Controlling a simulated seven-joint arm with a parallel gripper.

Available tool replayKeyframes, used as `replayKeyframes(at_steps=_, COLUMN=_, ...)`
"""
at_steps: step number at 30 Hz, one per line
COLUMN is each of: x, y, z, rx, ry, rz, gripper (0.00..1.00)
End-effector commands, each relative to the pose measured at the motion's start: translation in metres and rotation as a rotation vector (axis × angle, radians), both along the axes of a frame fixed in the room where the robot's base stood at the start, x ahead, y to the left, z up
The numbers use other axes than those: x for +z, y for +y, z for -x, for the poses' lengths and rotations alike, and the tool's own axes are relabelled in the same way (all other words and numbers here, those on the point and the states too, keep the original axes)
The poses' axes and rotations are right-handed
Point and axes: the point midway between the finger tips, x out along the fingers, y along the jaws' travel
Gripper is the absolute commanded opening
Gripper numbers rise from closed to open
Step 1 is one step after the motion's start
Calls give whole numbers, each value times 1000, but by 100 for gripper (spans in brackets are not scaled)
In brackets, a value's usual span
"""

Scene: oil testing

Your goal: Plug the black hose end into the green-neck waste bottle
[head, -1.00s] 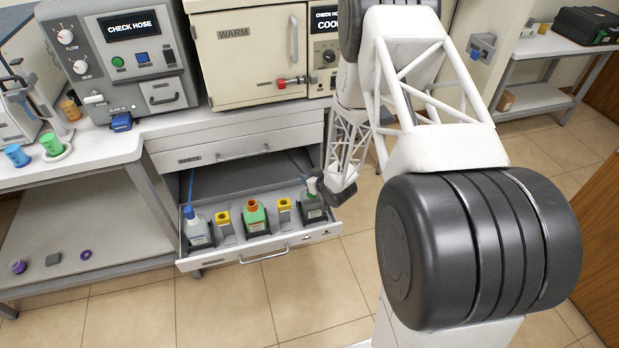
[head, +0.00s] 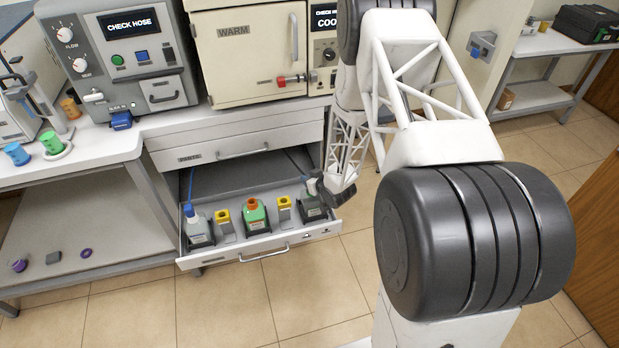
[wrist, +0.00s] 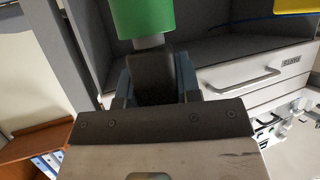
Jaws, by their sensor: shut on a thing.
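My gripper (head: 318,188) is at the right end of the open drawer, beside the top of the dark grey-green bottle (head: 313,209). In the wrist view, my gripper (wrist: 155,85) is shut on a black piece (wrist: 152,72), which looks like the hose end. A green cylinder (wrist: 145,14), which looks like the green neck, lies in line beyond it. A short grey part (wrist: 148,42) shows between the two. I cannot tell whether the black piece is in the neck or only against it. The neck is largely hidden by my gripper in the head view.
The drawer (head: 262,253) also holds a blue-capped bottle (head: 200,232), a green bottle with an orange neck (head: 255,218), and two yellow-topped holders (head: 223,216). The bench with the CHECK HOSE unit (head: 130,50) stands behind. Open floor lies in front of the drawer.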

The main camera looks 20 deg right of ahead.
Motion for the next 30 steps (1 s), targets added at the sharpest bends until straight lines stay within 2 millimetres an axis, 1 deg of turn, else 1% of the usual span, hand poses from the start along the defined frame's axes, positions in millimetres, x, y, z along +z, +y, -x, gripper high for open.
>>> replayKeyframes(at_steps=14, x=-3, y=0, z=0, rx=0, ry=0, rz=0, gripper=8)
replayKeyframes(at_steps=15, x=-3, y=0, z=0, rx=0, ry=0, rz=0, gripper=33)
replayKeyframes(at_steps=17, x=-3, y=0, z=0, rx=0, ry=0, rz=0, gripper=42)
replayKeyframes(at_steps=18, x=-3, y=0, z=0, rx=0, ry=0, rz=0, gripper=48)
replayKeyframes(at_steps=21, x=-3, y=0, z=0, rx=0, ry=0, rz=0, gripper=61)
replayKeyframes(at_steps=30, x=-3, y=0, z=0, rx=0, ry=0, rz=0, gripper=61)
